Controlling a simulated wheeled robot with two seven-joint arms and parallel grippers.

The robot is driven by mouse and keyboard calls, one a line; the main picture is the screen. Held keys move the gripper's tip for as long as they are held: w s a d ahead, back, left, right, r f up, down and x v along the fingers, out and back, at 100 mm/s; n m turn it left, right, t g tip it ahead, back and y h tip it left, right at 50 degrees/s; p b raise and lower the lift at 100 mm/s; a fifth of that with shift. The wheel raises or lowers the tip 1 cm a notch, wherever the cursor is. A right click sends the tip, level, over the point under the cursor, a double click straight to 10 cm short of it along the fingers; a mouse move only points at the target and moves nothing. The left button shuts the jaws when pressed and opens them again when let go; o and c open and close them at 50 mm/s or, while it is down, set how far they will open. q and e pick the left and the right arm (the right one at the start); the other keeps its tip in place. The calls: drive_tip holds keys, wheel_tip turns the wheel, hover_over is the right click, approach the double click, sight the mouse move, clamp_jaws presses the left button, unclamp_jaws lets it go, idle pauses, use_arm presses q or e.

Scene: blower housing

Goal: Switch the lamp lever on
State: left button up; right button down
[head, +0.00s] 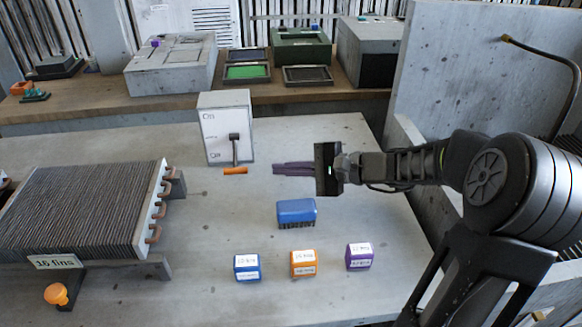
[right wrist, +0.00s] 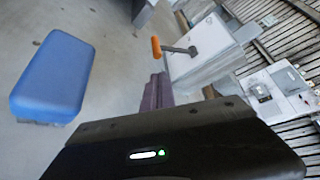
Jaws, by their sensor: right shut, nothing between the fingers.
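The lamp switch box (head: 212,150) is a white-fronted grey box at the back of the bench, with small lettering near the top and bottom of its face. Its dark lever (head: 234,148) points down and outward, ending in an orange grip (head: 236,171) beside the lower lettering. In the right wrist view the lever (right wrist: 180,50) and orange grip (right wrist: 156,46) stick out from the box (right wrist: 205,50). My right gripper (head: 322,168) is shut and empty, to the right of the lever and apart from it. My left gripper is out of view.
A blue brush-like block (head: 296,211) sits nearer. Blue (head: 247,267), orange (head: 303,263) and purple (head: 359,256) labelled blocks line the front. A finned coil (head: 85,210) stands left; a grey wall (head: 475,70) rises right.

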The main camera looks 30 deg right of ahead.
drive_tip(key=x, duration=0.6)
drive_tip(key=shift+w+a, duration=0.15)
drive_tip(key=shift+w, duration=0.1)
drive_tip(key=shift+s+a+r+m+g+p, duration=0.1)
drive_tip(key=shift+s+r+m+g+p, duration=0.3)
drive_tip(key=shift+p, duration=1.4)
drive_tip(key=r+m+p, duration=0.1)
drive_tip(key=p, duration=0.2)
drive_tip(key=r+g+p, duration=0.1)
drive_tip(key=p, duration=0.2)
drive_tip(key=r+m+g+p, duration=0.1)
drive_tip(key=p, duration=0.2)
drive_tip(key=shift+s+a+r+m, duration=0.25)
drive_tip(key=shift+s+r+m, duration=0.05)
drive_tip(key=shift+r, duration=0.1)
drive_tip(key=shift+r+g+y+p, duration=0.2)
drive_tip(key=shift+g+y+p, duration=0.1)
drive_tip(key=shift+g+p, duration=0.15)
drive_tip(key=shift+r+p, duration=0.15)
drive_tip(key=shift+p, duration=0.15)
drive_tip(key=shift+w+d+r, duration=0.1)
drive_tip(key=shift+w+r, duration=0.05)
drive_tip(key=shift+r, duration=0.6)
drive_tip(key=shift+w+d+r, duration=0.1)
drive_tip(key=shift+w+r, duration=0.1)
drive_tip(key=shift+r, duration=0.6)
